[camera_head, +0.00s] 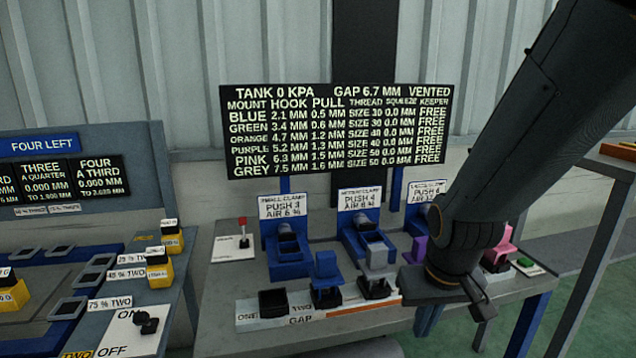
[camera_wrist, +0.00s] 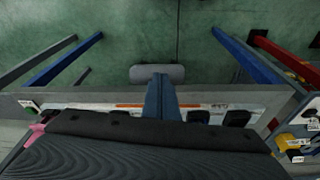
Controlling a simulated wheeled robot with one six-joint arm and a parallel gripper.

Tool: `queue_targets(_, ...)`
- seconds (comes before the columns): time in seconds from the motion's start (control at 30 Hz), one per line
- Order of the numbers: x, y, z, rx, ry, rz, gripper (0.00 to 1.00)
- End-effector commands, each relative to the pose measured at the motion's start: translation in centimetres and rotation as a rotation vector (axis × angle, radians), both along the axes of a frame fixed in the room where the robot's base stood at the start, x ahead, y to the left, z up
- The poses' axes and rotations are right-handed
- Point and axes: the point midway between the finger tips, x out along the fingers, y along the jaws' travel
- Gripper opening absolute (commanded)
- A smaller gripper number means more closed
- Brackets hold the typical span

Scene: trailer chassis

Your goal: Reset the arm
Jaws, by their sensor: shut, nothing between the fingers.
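My arm comes down from the upper right in the head view. My gripper (camera_head: 482,302) hangs at its end, over the front right part of the grey bench (camera_head: 235,335). It is shut and holds nothing. A grey block (camera_head: 376,257) and a blue block (camera_head: 326,265) stand on dark seats to its left. My wrist hides part of a purple block (camera_head: 419,246) and of the bench behind it. In the wrist view, a dark ribbed body, mine, fills the bottom and the bench edge (camera_wrist: 75,99) runs across behind it.
A display board (camera_head: 338,130) stands behind the bench, above labelled blue clamps (camera_head: 290,246). A pink block (camera_head: 499,249) is right of my wrist. A red-tipped lever (camera_head: 243,232) stands at left. A second bench (camera_head: 135,315) with yellow-black blocks is farther left. Green floor lies in front.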

Motion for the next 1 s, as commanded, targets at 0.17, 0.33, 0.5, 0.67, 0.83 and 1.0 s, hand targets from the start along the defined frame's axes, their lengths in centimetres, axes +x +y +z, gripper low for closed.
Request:
queue_targets(0.17,-0.9,-0.2,-3.0,0.011,0.041,-0.048,0.00)
queue_targets(0.33,-1.3,-0.2,-6.0,0.009,0.090,-0.045,0.00)
queue_targets(0.5,-1.9,-0.1,-9.3,0.008,0.147,-0.043,0.00)
queue_targets(0.67,-2.3,-0.1,-11.3,0.008,0.188,-0.042,0.00)
queue_targets(0.83,-2.5,-0.1,-11.6,0.007,0.201,-0.042,0.00)
queue_targets(1.0,-2.6,-0.1,-11.5,0.007,0.201,-0.042,0.00)
